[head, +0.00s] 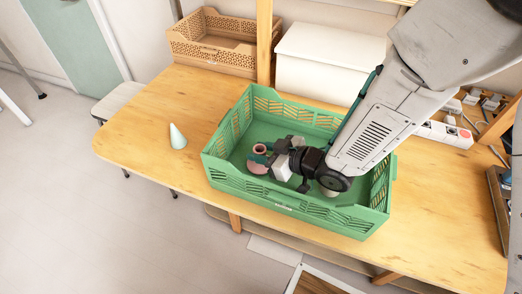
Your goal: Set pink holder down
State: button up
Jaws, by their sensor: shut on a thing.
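The pink holder (257,167) is at the left part inside the green crate (288,207). Its round upper end shows a dark opening. My gripper (268,155) reaches into the crate from the right and is shut on the pink holder. The fingers hide part of the holder. I cannot tell whether the holder touches the crate floor.
The crate stands on a wooden table (150,105). A tan basket (213,45) and a white box (325,60) are behind. A pale object lies under my wrist in the crate. The table's left side is mostly clear.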

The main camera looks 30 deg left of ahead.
jog(key=o, duration=1.1)
jog(key=shift+f, duration=0.1)
jog(key=v, duration=1.2)
